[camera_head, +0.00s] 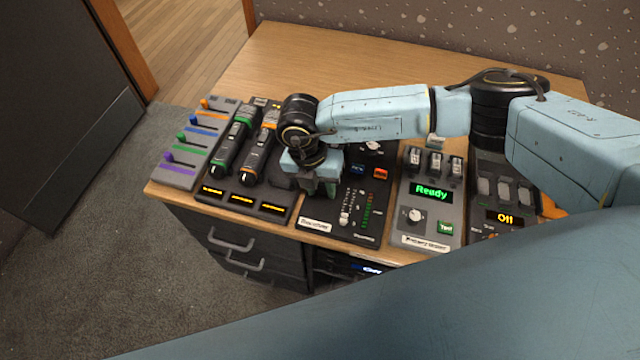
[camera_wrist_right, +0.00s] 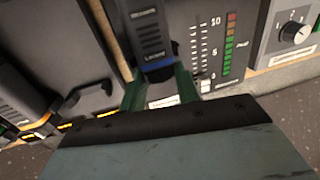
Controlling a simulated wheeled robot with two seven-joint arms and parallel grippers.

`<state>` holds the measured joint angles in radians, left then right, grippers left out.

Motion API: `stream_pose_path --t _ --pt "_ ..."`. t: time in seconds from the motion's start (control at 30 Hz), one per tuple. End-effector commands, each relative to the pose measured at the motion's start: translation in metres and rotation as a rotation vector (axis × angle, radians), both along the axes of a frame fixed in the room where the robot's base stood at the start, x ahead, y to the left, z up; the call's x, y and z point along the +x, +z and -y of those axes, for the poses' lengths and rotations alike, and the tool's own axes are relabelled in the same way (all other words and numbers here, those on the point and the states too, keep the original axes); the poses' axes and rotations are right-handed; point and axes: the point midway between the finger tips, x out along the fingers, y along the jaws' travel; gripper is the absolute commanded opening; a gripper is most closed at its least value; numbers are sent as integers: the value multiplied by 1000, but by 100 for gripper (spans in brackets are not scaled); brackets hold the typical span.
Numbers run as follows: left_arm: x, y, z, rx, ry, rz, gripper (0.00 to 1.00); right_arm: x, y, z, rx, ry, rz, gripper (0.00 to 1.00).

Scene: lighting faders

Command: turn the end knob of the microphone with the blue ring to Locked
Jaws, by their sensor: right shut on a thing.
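The microphone with the blue ring (camera_wrist_right: 152,38) is dark and shows in the right wrist view, running up from between my green fingers. In the head view my right gripper (camera_head: 323,186) is over the left part of the black fader console (camera_head: 374,215), and the microphone is hidden behind the gripper and wrist. My left gripper is out of view.
A charging rack (camera_head: 240,197) left of the gripper holds microphones with a green ring (camera_head: 231,147) and an orange ring (camera_head: 259,152). Further left is a panel with coloured faders (camera_head: 186,158). A "Ready" console (camera_head: 431,220) stands right. The wooden desk (camera_head: 300,60) behind is clear.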

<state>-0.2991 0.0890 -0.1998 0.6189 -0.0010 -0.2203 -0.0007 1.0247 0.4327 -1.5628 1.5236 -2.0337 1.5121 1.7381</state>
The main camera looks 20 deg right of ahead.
Motion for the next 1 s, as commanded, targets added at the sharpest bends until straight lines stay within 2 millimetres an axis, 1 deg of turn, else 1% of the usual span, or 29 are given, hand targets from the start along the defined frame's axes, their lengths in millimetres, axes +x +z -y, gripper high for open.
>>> stream_pose_path --t 0.13,0.23,0.4,0.5,0.77,0.93,0.97,1.0 --pt "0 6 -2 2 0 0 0 -2 1 3 70 -3 44 9" --pt "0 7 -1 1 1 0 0 -4 0 6 164 -5 106 9" --pt "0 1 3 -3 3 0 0 -6 -3 7 319 -4 210 9" --pt "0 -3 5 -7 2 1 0 -6 -3 7 371 -3 247 9" --pt "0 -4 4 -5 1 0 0 -4 0 7 409 0 277 9" --pt "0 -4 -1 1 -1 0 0 -4 0 7 407 0 276 9" --pt "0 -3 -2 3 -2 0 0 -4 0 7 407 0 276 36" --pt "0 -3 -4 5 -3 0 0 -4 0 7 407 0 276 41"
